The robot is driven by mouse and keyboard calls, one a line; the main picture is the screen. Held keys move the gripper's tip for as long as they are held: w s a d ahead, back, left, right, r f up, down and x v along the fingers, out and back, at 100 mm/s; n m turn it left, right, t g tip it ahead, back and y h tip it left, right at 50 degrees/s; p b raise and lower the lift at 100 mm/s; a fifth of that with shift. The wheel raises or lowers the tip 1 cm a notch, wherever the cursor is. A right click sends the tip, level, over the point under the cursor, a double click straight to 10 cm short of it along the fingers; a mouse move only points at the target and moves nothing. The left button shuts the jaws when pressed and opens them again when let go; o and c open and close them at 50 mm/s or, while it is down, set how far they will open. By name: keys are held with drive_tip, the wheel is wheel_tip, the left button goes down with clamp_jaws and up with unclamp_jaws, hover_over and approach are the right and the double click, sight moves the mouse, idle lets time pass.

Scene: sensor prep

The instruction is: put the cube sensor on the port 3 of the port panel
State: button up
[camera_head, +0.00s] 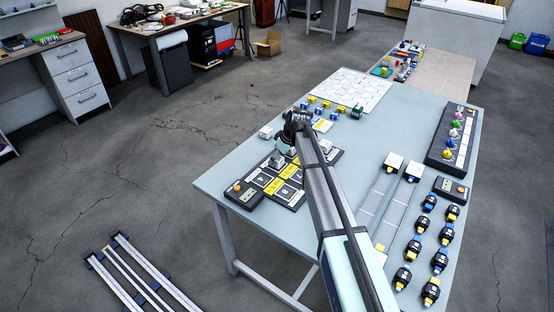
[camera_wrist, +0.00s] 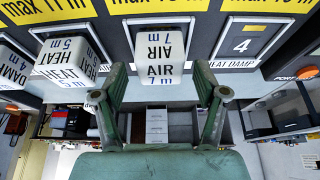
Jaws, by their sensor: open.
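The dark port panel (camera_head: 262,184) with yellow and white labels lies on the pale table under my arm. In the wrist view several white cube sensors stand in a row along it. A cube marked AIR 7 m (camera_wrist: 158,58) sits between and just beyond the fingertips of my gripper (camera_wrist: 158,85). My gripper is open, and no grip on the cube shows. A cube marked HEAT 5 m (camera_wrist: 68,62) and one marked DAMP (camera_wrist: 14,68) stand to its left. A port label 4 (camera_wrist: 245,44) shows bare at right. I see no port 3 label; the cubes may hide it.
A loose white cube (camera_head: 265,132) lies left of my gripper. A control box with an orange button (camera_head: 243,193) stands at the panel's left. Two grey rails (camera_head: 392,202) and several black units with blue or yellow ends (camera_head: 446,235) fill the table's right side.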

drive_tip(key=b+v, duration=0.2)
drive_tip(key=v, duration=0.8)
drive_tip(key=shift+r, duration=0.35)
